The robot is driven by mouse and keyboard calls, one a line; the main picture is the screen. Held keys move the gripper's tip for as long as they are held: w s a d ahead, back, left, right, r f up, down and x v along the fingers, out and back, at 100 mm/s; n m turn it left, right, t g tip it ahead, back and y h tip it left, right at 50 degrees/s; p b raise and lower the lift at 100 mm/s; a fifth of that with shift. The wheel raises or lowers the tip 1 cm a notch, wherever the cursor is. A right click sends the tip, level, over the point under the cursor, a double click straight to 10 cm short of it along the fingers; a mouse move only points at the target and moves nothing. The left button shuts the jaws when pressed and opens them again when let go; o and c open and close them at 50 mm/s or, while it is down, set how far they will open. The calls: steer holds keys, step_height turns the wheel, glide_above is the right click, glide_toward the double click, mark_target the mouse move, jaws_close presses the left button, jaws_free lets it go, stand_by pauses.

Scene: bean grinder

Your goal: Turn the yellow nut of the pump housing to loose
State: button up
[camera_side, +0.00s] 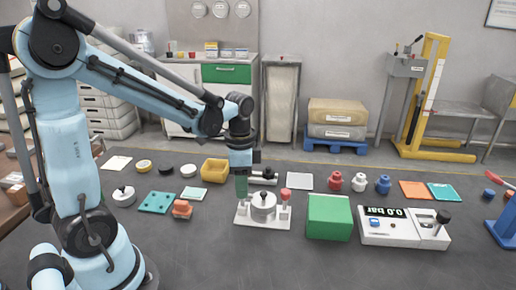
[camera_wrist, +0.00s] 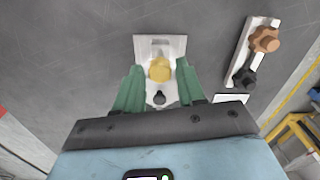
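In the wrist view the yellow nut (camera_wrist: 160,70) sits on a pale plate-like housing (camera_wrist: 169,43), with a small black knob (camera_wrist: 159,98) nearer to me. My gripper (camera_wrist: 160,66) is open; its two green fingers stand on either side of the nut, with visible gaps. In the side view my gripper (camera_side: 241,197) points down beside a white base (camera_side: 262,223) carrying a grey cylinder (camera_side: 263,204) and a red-topped post (camera_side: 285,195). The yellow nut cannot be made out there. Fingertip height relative to the nut is unclear.
A green block (camera_side: 329,217) and a gauge box (camera_side: 402,228) stand to the right. A plate with brown and black knobs (camera_wrist: 252,52) lies right in the wrist view.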

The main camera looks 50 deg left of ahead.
jaws_close()
steer(key=shift+n, duration=0.3)
steer(key=n, duration=1.3)
steer(key=shift+n, duration=2.1)
